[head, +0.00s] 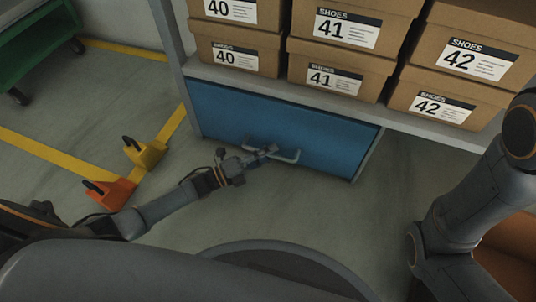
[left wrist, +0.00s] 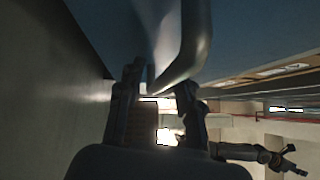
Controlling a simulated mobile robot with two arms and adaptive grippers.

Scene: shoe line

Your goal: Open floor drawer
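The blue floor drawer (head: 240,113) is under the shoe shelf, its front flush with the frame and seemingly closed. Its pale bar handle (head: 291,157) sticks out at the middle of the front. My left gripper (head: 266,153) is at the handle's left part. In the left wrist view, the handle (left wrist: 192,40) curves down to the fingertips of my left gripper (left wrist: 162,88). The fingers stand a little apart with the bar at their tips; whether they press on it is unclear. A small, dark, arm-like shape (left wrist: 270,157) shows at lower right; its finger state is too small to tell.
Shoe boxes (head: 345,30) marked 40, 41 and 42 fill the shelf (head: 300,95) above the drawer. Orange (head: 110,193) and yellow (head: 146,153) floor blocks stand to the left, near yellow floor lines. A green cart (head: 35,45) is at far left. Floor before the drawer is clear.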

